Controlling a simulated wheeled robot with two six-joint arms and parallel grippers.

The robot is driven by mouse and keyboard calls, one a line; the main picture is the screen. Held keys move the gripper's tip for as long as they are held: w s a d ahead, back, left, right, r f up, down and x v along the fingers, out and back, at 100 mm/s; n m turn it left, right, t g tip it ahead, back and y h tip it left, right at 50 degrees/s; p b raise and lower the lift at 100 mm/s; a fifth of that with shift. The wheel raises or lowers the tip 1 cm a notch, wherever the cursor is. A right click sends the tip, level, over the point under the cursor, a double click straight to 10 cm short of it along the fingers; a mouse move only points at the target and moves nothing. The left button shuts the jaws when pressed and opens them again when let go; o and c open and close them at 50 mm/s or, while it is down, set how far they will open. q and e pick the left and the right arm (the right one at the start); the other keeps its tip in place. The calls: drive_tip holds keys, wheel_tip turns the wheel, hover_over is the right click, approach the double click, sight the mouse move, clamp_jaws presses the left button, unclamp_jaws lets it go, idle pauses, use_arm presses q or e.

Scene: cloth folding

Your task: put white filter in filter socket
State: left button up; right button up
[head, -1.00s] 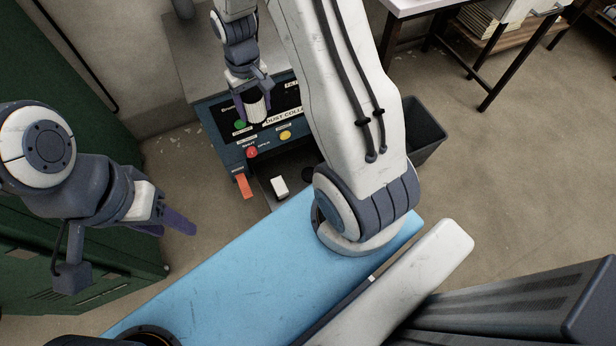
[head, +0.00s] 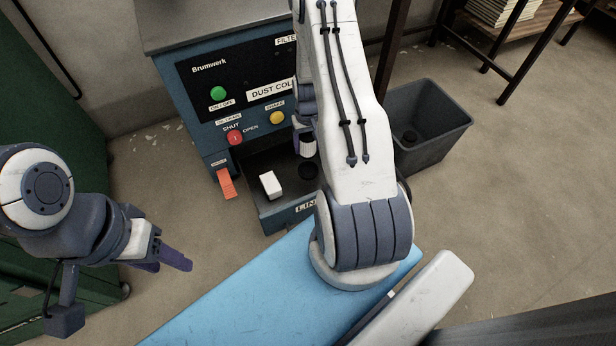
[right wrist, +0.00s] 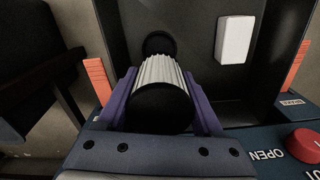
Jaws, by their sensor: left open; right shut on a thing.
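The white filter (right wrist: 160,72) is a ribbed cylinder with a dark end cap, shown in the right wrist view. My right gripper (right wrist: 163,98) is shut on it, with a purple finger on each side. In the head view the filter (head: 307,148) is small and partly hidden by my right arm. A round dark opening, which looks like the filter socket (right wrist: 158,43), lies just beyond the filter in the tray of the dust collector; it also shows in the head view (head: 308,170). The filter's far end appears close to it; contact cannot be told. My left gripper (head: 165,258) is open and empty at the left.
The blue dust collector (head: 190,120) has green, red and yellow buttons. A white block (head: 270,185) stands in its tray, and an orange tab (head: 226,183) sticks out at its left. A dark bin (head: 436,120) with a dark round item inside stands right of it.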

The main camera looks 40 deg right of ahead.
wheel_tip(320, 180, down, 10)
drive_tip(key=b, duration=0.6)
drive_tip(key=shift+f, duration=0.2)
drive_tip(key=shift+r, duration=0.2)
drive_tip(key=o, duration=1.4)
